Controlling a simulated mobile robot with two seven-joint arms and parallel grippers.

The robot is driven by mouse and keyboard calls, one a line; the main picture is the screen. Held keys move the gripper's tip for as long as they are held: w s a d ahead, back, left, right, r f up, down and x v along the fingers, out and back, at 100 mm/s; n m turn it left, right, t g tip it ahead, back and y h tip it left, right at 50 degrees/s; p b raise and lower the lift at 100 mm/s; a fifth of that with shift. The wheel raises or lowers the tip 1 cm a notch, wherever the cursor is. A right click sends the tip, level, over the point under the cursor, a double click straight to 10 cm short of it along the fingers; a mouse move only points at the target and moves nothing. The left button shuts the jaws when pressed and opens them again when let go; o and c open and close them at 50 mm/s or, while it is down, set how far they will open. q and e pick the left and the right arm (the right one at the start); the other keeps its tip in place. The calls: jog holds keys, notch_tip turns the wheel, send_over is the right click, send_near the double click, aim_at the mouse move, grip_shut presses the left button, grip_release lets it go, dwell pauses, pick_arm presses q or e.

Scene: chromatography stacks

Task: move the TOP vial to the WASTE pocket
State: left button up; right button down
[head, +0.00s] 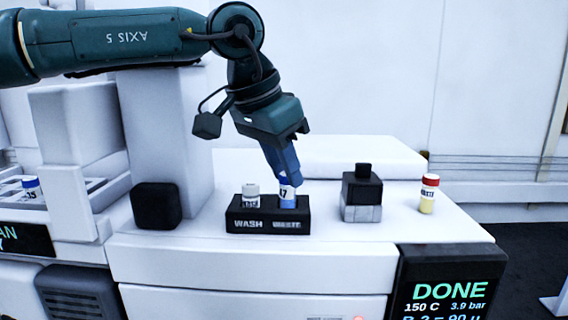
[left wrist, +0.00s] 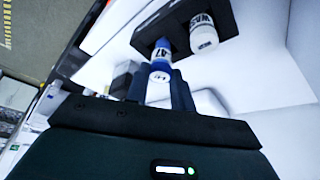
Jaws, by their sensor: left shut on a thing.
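My left gripper (head: 286,180) points down over the black two-pocket block (head: 243,226) and is shut on a vial with a white label reading 47 (head: 287,194). The vial is upright, at the pocket marked WASTE, with its blue lower part at the pocket's mouth. I cannot tell whether it rests on the pocket floor. The vial (left wrist: 160,62) also shows between the fingers in the left wrist view. A white-capped vial (head: 250,191) stands in the WASH pocket beside it. My right gripper is not in view.
A black-topped block on a grey base (head: 361,195) and a red-capped vial with yellow liquid (head: 428,195) stand to the right. A blue-capped vial (head: 32,189) sits in a tray at far left. A DONE screen (head: 450,290) is at lower right.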

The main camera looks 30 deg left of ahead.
pick_arm(q)
jog(key=shift+f, duration=0.2)
jog(key=shift+f+b, duration=0.3)
jog(key=shift+f, duration=0.15)
jog(key=o, duration=1.4)
jog(key=shift+o, duration=0.2)
jog(key=shift+r, duration=0.15)
